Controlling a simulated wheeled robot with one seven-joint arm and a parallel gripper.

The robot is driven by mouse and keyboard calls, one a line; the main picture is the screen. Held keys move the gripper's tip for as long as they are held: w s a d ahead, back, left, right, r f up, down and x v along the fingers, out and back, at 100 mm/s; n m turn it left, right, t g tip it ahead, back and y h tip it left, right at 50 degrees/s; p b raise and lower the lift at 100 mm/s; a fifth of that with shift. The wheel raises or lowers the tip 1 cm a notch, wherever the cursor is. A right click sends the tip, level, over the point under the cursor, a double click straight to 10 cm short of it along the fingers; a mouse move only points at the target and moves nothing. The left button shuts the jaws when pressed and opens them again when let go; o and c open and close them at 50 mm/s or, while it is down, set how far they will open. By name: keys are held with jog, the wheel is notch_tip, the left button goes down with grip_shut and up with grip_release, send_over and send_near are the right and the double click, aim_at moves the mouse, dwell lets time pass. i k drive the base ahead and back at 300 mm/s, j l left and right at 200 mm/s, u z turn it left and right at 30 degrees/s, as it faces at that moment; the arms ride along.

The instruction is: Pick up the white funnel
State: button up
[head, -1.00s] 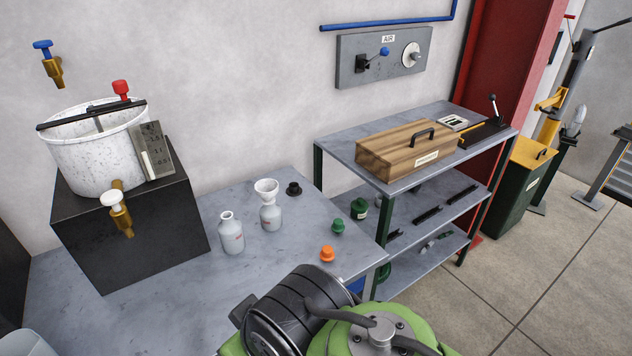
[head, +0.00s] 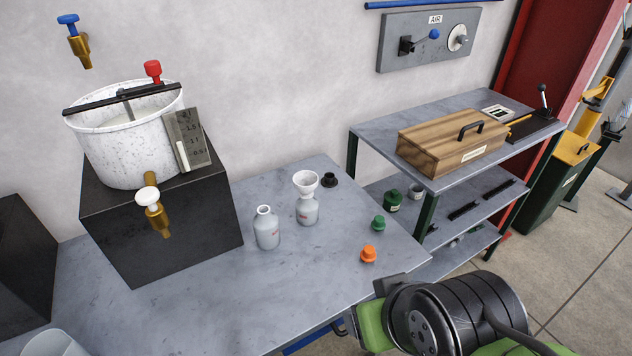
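The white funnel (head: 306,181) sits upright in the mouth of a grey-white bottle (head: 307,211) on the grey metal table. Its wide cone faces up, and its stem is hidden inside the bottle neck. A second similar bottle (head: 266,228) with an open mouth stands just left of it. My green and black arm shows at the lower right of the head view, apart from the funnel. My gripper itself is not visible in this view.
A black cap (head: 329,180), a green cap (head: 378,223) and an orange cap (head: 368,254) lie right of the bottles. A white speckled bucket (head: 125,150) with taps stands on a black block (head: 165,235) at left. The table front is clear. A shelf with a wooden box (head: 450,142) stands right.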

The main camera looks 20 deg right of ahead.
aim_at(305, 180)
jog(key=i+u, duration=0.1)
jog(key=u, duration=0.4)
jog(key=i+u, duration=0.1)
jog(key=u, duration=0.4)
jog(key=i+u, duration=0.1)
jog(key=u, duration=0.4)
jog(key=l+u, duration=0.15)
jog(key=u, duration=0.35)
jog(key=i+l+u, duration=0.15)
jog(key=u, duration=0.35)
